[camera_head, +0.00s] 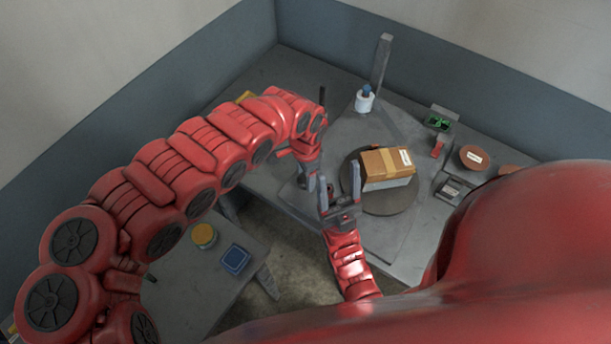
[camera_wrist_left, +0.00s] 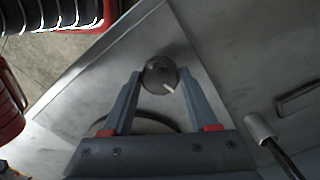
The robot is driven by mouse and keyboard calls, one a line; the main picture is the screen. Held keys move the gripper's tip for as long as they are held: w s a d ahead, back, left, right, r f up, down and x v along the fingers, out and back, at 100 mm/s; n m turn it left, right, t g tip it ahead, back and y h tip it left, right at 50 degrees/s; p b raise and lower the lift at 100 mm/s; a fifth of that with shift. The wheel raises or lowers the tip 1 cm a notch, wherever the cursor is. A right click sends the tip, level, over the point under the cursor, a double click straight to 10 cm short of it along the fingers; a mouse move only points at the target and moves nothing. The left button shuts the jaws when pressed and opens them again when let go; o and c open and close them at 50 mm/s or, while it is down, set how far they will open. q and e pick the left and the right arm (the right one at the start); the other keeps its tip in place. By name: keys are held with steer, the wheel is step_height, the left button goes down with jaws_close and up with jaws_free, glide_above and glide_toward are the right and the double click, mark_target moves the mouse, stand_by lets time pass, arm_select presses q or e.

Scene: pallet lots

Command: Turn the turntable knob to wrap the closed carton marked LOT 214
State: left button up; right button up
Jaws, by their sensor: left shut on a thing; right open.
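A closed brown carton (camera_head: 388,170) with tan tape and a white label sits on the round dark turntable (camera_head: 382,204); the label is too small to read. My left gripper (camera_wrist_left: 160,80) is shut on the dark round knob (camera_wrist_left: 159,71), which has a white pointer mark directed to the lower right in the left wrist view. In the head view my left gripper (camera_head: 307,180) is at the turntable plate's left side, and the knob is hidden there. My right gripper (camera_head: 340,183) is open and empty, its fingers pointing up, left of the carton.
A post (camera_head: 382,62) and a white roll with a blue top (camera_head: 365,101) stand behind the turntable. A green-screened device (camera_head: 438,122), a red block (camera_head: 438,147) and a brown round piece (camera_head: 474,157) are to the right. A lower table holds a yellow disc (camera_head: 204,235) and blue square (camera_head: 235,259).

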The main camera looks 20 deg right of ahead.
mark_target(305, 177)
arm_select(q)
steer(key=n, duration=0.5)
steer(key=shift+n, duration=0.3)
steer(key=n, duration=0.4)
steer(key=shift+n, duration=0.4)
steer(key=shift+n, duration=0.3)
steer(key=o, duration=1.4)
steer(key=shift+c, duration=0.2)
steer(key=r, duration=0.5)
steer(key=shift+w, duration=0.2)
step_height(305, 177, up, 12)
steer(key=p, duration=1.1)
steer(key=shift+s+r, duration=0.2)
